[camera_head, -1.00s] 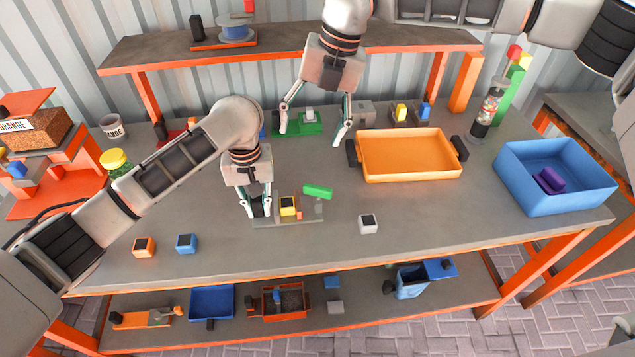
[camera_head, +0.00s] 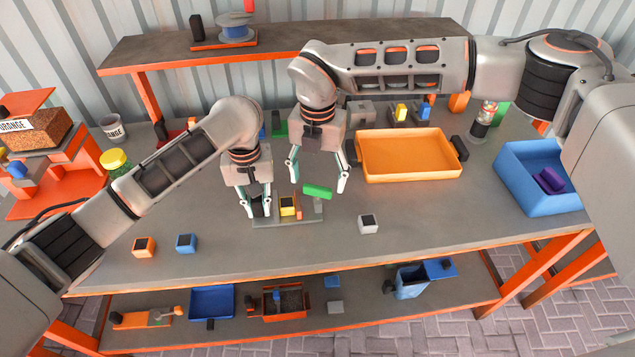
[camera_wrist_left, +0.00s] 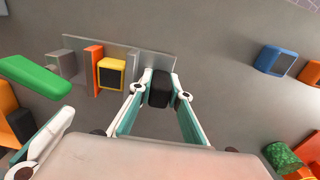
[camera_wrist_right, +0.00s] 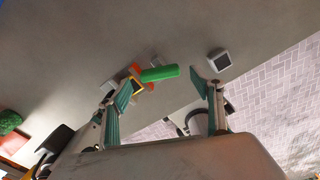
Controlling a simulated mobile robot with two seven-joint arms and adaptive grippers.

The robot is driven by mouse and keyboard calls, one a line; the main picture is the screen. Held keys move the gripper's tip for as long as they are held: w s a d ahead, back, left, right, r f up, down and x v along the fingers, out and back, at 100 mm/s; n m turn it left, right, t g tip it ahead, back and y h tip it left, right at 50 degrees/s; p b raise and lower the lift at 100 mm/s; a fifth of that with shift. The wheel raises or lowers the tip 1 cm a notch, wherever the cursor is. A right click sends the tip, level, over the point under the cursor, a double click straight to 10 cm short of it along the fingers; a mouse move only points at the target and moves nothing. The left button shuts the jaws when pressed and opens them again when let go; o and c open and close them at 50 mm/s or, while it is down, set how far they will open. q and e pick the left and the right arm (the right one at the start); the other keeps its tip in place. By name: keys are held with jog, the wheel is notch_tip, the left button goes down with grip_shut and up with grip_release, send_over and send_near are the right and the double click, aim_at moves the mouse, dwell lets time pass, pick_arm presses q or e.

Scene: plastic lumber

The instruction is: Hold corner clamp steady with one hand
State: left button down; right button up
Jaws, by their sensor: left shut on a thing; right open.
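The corner clamp is a grey plate (camera_head: 290,222) on the table with a black knob (camera_wrist_left: 159,90), a yellow block with a dark top (camera_head: 288,206) and an orange piece (camera_wrist_left: 94,66). A green bar (camera_head: 317,192) stands out at its right end and also shows in the left wrist view (camera_wrist_left: 34,75). My left gripper (camera_head: 257,208) is shut on the black knob at the plate's left end. My right gripper (camera_head: 318,186) is open and empty, pointing down, with its fingers on either side of the green bar in the head view. Contact with the bar is not visible.
An orange tray (camera_head: 412,178) stands behind and to the right. A white block (camera_head: 368,223) lies right of the clamp. Orange (camera_head: 144,247) and blue (camera_head: 186,243) blocks lie front left. A blue bin (camera_head: 520,195) is at the far right. The front middle table is clear.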

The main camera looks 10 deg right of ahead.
aim_at(318, 193)
jog(key=shift+f, duration=1.15)
jog(key=c, duration=1.1)
